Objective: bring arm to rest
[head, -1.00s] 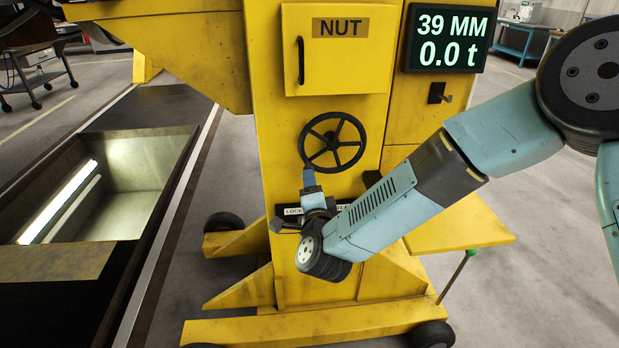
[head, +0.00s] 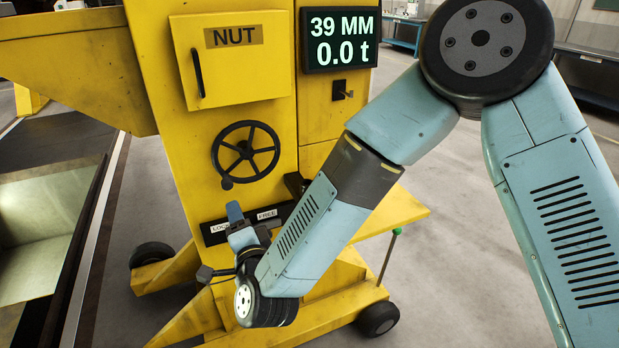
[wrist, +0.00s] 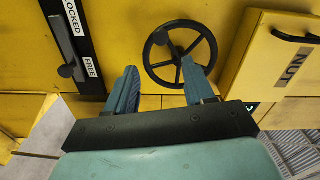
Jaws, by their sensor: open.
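My arm reaches from the right side of the head view, bent at the elbow, down toward the front of the yellow lifting jack (head: 330,125). My gripper (head: 236,212) is in front of the LOCKED/FREE plate, partly hidden by my wrist. In the wrist view my gripper (wrist: 160,85) shows two blue fingers spread apart with nothing between them. The black handwheel (head: 245,152) is above the gripper in the head view. In the wrist view the handwheel (wrist: 180,54) appears beyond the fingers, apart from them as far as I can tell.
The NUT door (head: 232,65) is closed. The display (head: 340,40) reads 39 MM and 0.0 t. The lock lever (wrist: 72,62) points toward FREE in the wrist view. An open pit (head: 35,240) lies at the left. Grey floor is clear beside the jack.

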